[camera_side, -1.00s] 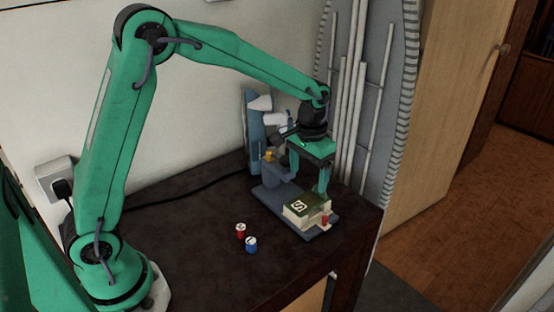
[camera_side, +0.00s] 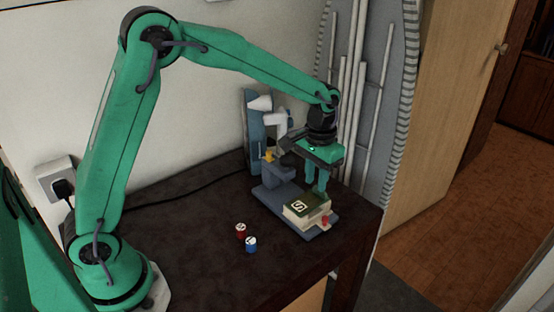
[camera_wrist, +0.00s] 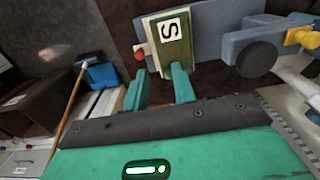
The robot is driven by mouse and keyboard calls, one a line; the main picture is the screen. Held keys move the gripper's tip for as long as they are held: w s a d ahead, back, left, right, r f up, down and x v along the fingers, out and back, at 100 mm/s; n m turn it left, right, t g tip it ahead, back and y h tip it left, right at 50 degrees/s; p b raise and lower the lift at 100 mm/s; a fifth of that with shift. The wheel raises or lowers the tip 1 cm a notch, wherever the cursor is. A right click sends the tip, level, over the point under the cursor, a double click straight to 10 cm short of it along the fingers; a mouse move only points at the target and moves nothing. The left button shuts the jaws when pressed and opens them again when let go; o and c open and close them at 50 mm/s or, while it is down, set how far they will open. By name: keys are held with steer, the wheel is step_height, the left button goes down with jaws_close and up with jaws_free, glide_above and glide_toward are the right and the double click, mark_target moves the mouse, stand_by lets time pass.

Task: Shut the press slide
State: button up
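The press (camera_side: 270,195) is blue-grey and stands near the table's right end. Its slide (camera_side: 310,212) is a cream block with a green top and a white S label, sitting out at the front of the base. It also shows at the top of the wrist view (camera_wrist: 172,57). A small red knob (camera_side: 325,219) is on its side. My gripper (camera_side: 316,192) is just behind the slide, fingers pointing down. In the wrist view, its green fingers (camera_wrist: 158,77) are apart, with tips close to the slide's near end. I cannot tell whether they touch it.
A red-and-white piece (camera_side: 240,231) and a blue-and-white piece (camera_side: 251,245) stand on the dark table (camera_side: 190,255) left of the press. A yellow part (camera_side: 268,156) sits on the press's upright. An ironing board (camera_side: 395,110) leans close behind. The table's front left is clear.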

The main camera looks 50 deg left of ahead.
glide_above(325, 217)
steer(key=shift+d+f, duration=0.1)
steer(key=shift+f, duration=4.55)
jaws_close()
